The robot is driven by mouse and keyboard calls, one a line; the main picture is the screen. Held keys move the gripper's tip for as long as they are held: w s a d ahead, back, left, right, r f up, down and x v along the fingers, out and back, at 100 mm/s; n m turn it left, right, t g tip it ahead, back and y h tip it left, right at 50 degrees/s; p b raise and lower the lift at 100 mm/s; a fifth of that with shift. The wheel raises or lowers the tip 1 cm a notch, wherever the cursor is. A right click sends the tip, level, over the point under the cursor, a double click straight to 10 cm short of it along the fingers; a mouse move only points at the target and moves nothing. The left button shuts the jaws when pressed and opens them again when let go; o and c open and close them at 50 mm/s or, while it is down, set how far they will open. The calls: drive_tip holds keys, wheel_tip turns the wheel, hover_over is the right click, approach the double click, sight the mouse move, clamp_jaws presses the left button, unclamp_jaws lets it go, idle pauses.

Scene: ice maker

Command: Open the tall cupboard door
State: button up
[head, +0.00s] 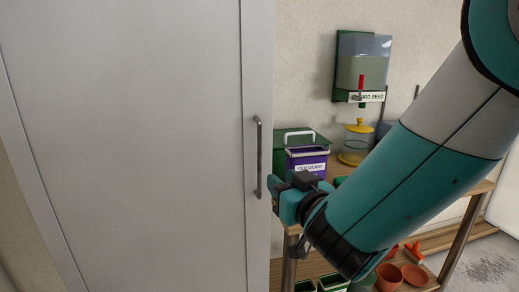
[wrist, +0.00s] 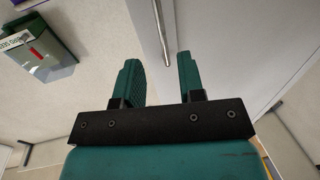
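The tall cupboard's white door (head: 125,140) fills the left of the head view and looks shut. Its grey vertical bar handle (head: 258,158) is near the door's right edge. My gripper (head: 273,184) is beside the lower end of the handle, partly hidden by the wrist in the head view. In the wrist view my gripper (wrist: 163,75) is open, with its two green fingers apart and nothing between them low down. The handle (wrist: 161,35) shows beyond the fingertips, lined up with the gap between them. I cannot tell whether the fingers touch it.
A wooden shelf (head: 475,187) stands right of the cupboard, close behind my arm. It holds a purple box (head: 307,160) and a yellow-lidded jar (head: 357,140). A bird seed dispenser (head: 361,68) hangs on the wall. Terracotta pots (head: 415,275) sit low down.

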sight(260, 161)
drive_tip(key=p+x, duration=0.7)
drive_tip(key=x, duration=0.4)
drive_tip(key=shift+w+a+p, duration=0.15)
drive_tip(key=shift+w+p, duration=0.15)
drive_tip(key=shift+w, duration=0.05)
clamp_jaws()
